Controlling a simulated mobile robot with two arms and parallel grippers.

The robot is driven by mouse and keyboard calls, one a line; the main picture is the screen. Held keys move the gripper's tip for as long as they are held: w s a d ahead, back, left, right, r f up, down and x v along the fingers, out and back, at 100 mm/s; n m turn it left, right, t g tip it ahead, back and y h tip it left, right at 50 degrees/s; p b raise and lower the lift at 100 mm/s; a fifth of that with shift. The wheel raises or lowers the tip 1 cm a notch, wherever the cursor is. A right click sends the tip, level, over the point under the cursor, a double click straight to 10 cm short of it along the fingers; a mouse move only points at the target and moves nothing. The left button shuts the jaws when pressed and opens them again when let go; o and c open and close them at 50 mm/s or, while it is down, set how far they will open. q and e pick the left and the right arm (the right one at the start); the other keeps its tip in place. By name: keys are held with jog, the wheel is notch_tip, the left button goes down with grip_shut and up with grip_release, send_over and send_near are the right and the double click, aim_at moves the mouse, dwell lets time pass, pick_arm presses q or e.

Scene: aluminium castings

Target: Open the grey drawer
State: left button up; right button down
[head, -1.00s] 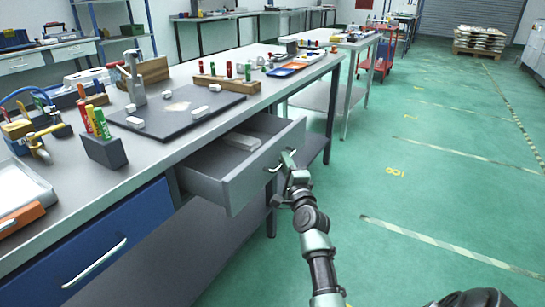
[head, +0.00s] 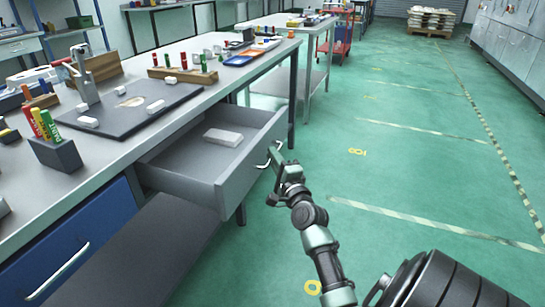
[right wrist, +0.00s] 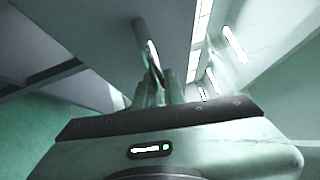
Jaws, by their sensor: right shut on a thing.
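The grey drawer (head: 243,179) sticks out from under the workbench, open, with a pale block (head: 222,137) lying inside it. Its handle (head: 264,163) is on the front panel. My right gripper (head: 275,155) is at the drawer front, shut on the handle. My left gripper is not in view.
A blue drawer (head: 70,245) with its own handle is shut at the lower left. The workbench top (head: 110,150) carries a dark board (head: 130,108), a marker holder (head: 56,153) and other tools. Green floor to the right is clear.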

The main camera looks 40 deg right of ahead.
jog(key=c, duration=1.5)
grip_release()
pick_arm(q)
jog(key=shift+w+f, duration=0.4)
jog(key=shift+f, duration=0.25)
pick_arm(e)
jog(key=v, duration=0.8)
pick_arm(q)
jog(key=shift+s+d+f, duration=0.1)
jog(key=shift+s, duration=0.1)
pick_arm(e)
jog(key=shift+w, duration=0.1)
